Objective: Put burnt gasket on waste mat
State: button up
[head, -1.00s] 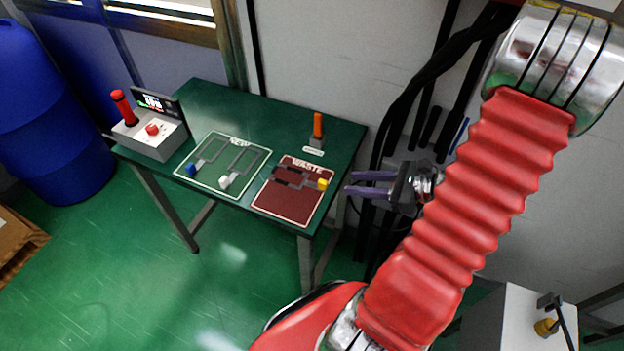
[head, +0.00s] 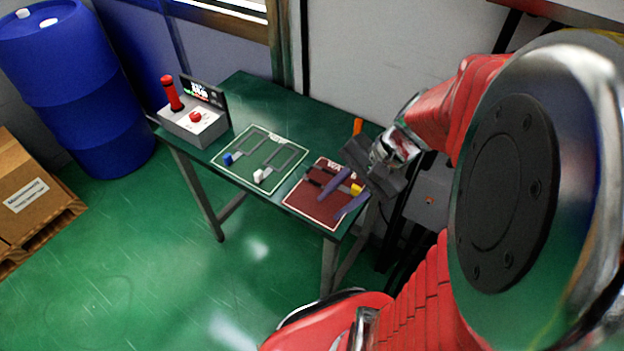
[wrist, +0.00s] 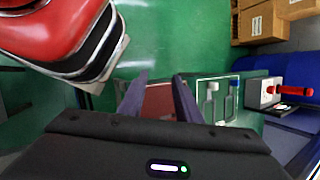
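The dark red waste mat (head: 302,203) lies on the right end of the green table. On it lies a dark flat piece with a yellow block (head: 356,190) at its right end, which looks like the burnt gasket; my gripper partly covers it. My gripper (head: 329,207) is open, its two purple fingers over the mat and the yellow block showing between them. I cannot tell their height above it. In the wrist view the open fingers (wrist: 159,76) frame the red mat (wrist: 160,100), and no piece shows clearly between them.
The green NEW mat (head: 283,178) holds grey pieces with a blue block and a white block. A grey control box (head: 193,124) with a red lever and button stands at the table's left. An orange handle (head: 357,127) stands behind the waste mat.

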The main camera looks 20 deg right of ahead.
jog(key=s+a+r+n+t+h, duration=0.2)
jog(key=a+r+n+h, duration=0.3)
jog(key=r+n, duration=0.6)
jog(key=shift+s+a+r+n+t+h, duration=0.25)
jog(key=shift+a+n+t+h, duration=0.15)
jog(key=shift+a+n+t, duration=0.4)
jog(key=shift+d, duration=0.15)
